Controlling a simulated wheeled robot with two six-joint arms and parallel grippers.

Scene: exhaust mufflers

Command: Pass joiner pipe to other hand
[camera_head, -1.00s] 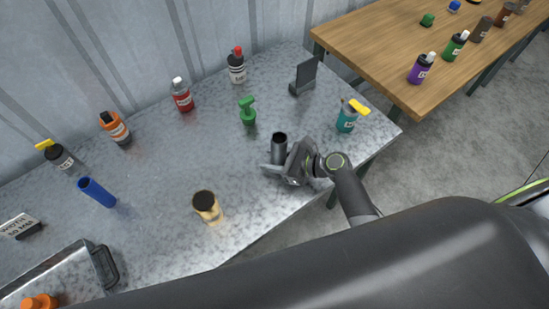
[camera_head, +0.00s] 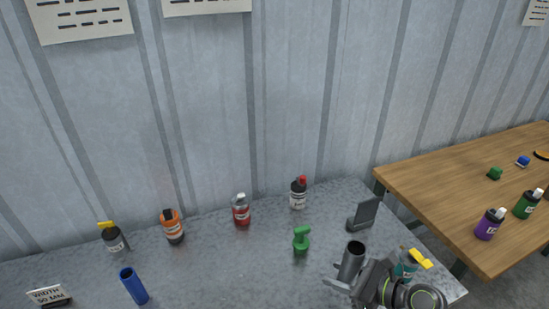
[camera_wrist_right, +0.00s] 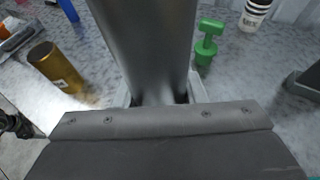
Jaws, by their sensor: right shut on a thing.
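A dark grey metal pipe (camera_head: 351,262), which I take as the joiner pipe, stands nearly upright in my right gripper (camera_head: 347,287). The gripper is shut around its lower part, at the lower right of the head view. In the right wrist view the pipe (camera_wrist_right: 145,45) fills the upper middle, between the two fingers (camera_wrist_right: 162,96). The pipe's open top faces up in the head view. Its lower end is hidden, so I cannot tell whether it touches the bench. My left gripper cannot be made out in either view.
The metal bench (camera_head: 215,285) holds a blue tube (camera_head: 133,286), a green object (camera_head: 301,239), a black stand (camera_head: 362,214) and several bottles along the wall. A teal bottle (camera_head: 406,262) is close right of the gripper. A brass cylinder (camera_wrist_right: 55,68) shows in the wrist view.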

